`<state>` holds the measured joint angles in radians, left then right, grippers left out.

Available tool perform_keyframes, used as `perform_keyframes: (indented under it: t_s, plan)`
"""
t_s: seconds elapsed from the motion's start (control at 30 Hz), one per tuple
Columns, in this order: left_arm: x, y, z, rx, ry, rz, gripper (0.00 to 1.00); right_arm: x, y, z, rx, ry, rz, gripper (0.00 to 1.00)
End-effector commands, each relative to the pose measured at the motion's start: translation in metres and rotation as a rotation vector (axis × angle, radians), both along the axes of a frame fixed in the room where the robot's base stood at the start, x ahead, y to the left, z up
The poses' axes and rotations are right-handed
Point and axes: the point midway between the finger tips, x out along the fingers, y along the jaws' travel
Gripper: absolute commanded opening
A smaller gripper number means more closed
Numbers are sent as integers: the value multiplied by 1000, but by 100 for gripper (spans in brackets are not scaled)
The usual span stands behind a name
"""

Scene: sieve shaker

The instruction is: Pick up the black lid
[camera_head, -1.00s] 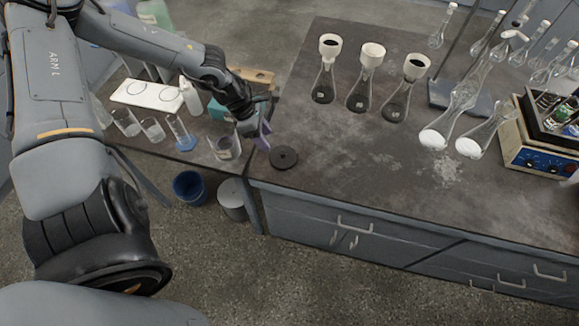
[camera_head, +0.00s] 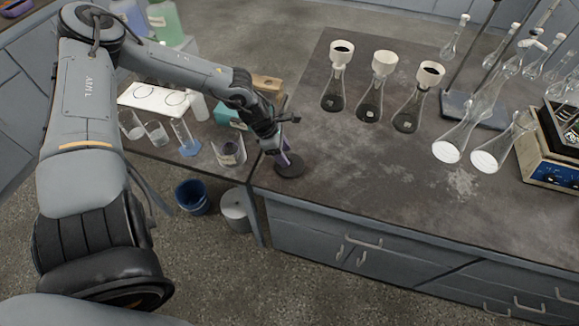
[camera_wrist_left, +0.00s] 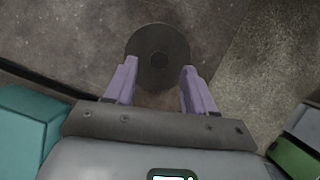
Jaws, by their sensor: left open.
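The black lid (camera_head: 290,166) is a flat dark disc lying on the dark bench top near its left front corner. My right gripper is not in view.
A glass beaker (camera_head: 229,153) stands just left of the gripper, and a teal box (camera_head: 232,112) is behind it. Flasks with white funnels (camera_head: 383,64) stand at the back. The bench's front edge is close to the lid; the bench middle is clear.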

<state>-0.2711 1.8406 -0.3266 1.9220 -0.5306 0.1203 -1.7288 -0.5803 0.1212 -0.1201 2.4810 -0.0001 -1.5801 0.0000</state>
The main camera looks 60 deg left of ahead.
Motion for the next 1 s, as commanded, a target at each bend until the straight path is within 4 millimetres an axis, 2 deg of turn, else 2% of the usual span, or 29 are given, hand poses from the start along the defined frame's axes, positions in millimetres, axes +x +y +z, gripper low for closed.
perform_keyframes:
  t_s: [0.03, 0.23, 0.63, 1.0]
  plan:
    - [2, -1, -11, -1, 3, 0, 54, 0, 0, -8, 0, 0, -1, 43]
    - [9, -4, -25, 0, 1, 0, 54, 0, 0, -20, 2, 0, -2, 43]
    - [11, -6, -27, 0, 0, 0, 54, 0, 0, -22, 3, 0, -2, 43]
    - [11, -6, -27, 0, 0, 0, 0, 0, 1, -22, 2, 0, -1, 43]
